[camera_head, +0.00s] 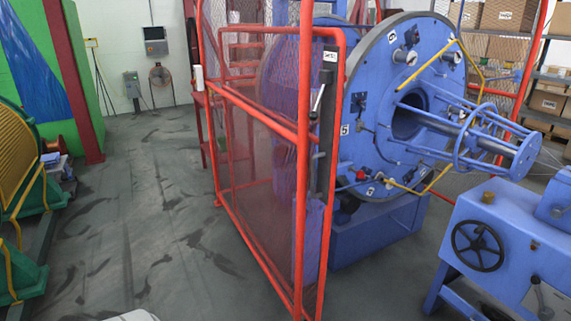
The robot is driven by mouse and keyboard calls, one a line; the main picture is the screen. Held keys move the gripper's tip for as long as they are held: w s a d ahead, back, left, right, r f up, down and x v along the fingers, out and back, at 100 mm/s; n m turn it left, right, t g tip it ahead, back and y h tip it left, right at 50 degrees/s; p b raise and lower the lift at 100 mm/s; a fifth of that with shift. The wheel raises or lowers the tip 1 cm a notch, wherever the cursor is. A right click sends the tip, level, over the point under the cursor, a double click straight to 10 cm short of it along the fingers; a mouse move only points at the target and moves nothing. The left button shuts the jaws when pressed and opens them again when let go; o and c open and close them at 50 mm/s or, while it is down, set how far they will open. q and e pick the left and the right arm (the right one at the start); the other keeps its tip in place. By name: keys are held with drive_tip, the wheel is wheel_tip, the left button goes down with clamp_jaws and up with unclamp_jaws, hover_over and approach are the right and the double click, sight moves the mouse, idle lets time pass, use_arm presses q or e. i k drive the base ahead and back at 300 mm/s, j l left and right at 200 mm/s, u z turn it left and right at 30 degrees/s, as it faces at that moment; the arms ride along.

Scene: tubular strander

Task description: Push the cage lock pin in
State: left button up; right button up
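I cannot tell for certain which part is the cage lock pin. A small red knob (361,175) sits low on the near face of the blue rotor disc (425,50). A dark latch plate with a pale lever handle (317,102) is on the upright of the red mesh guard (270,150). The guard stands in front of the machine and its mesh partly covers the disc's left side. Neither of my grippers is in view.
A blue bench with a black handwheel (478,247) stands at the lower right. A blue tubular frame (500,148) sticks out from the disc's centre. Shelves with boxes (548,98) are behind. Grey floor (140,220) is open left of the guard, up to yellow-and-green equipment (22,180).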

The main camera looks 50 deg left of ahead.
sight(359, 174)
drive_tip(key=u, duration=1.25)
